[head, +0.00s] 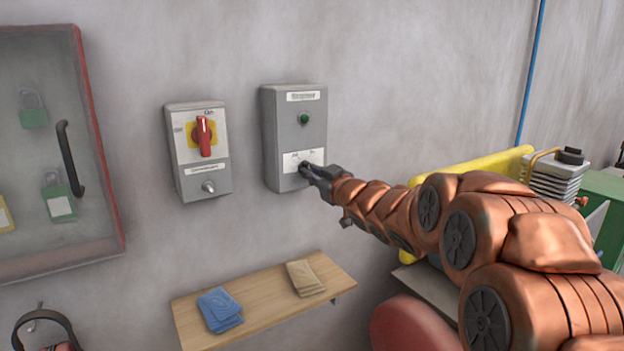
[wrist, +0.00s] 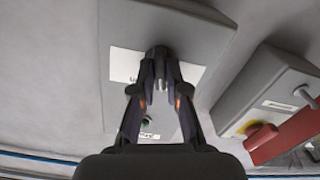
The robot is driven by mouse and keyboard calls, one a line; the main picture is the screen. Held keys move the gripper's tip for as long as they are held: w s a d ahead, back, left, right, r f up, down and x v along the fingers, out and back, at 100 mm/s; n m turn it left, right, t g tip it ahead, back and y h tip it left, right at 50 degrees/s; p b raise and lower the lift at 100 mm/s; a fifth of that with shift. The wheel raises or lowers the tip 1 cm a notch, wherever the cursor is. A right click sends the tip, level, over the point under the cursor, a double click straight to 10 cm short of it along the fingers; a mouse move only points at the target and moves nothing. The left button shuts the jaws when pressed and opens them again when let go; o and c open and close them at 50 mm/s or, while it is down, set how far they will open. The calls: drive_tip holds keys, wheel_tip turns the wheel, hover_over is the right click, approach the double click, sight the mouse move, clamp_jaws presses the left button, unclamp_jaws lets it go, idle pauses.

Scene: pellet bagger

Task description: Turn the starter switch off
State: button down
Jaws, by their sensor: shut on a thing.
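The starter box (head: 280,140) is a grey wall box with a label at its top, a green button or lamp (head: 304,118) and a dark rotary switch (head: 303,166) on a white plate low on its front. My gripper (head: 314,174) reaches in from the right and is shut on the switch knob. In the wrist view the knob (wrist: 159,54) sits between my fingertips (wrist: 160,85), in front of the white plate (wrist: 125,65). My fingers hide part of the plate's lettering, so I cannot tell the switch's position.
A grey isolator box (head: 199,180) with a red handle (head: 204,137) hangs to the left. A red-framed padlock cabinet (head: 110,190) is further left. Below, a wooden shelf (head: 262,298) holds blue cloths (head: 220,309) and beige cloths (head: 305,278). Yellow and green machinery (head: 602,205) stands right.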

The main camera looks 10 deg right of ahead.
drive_tip(key=shift+n+b, duration=0.45)
drive_tip(key=shift+n, duration=0.85)
drive_tip(key=c, duration=1.2)
unclamp_jaws()
drive_tip(key=shift+v, duration=6)
drive_tip(key=shift+r, duration=0.1)
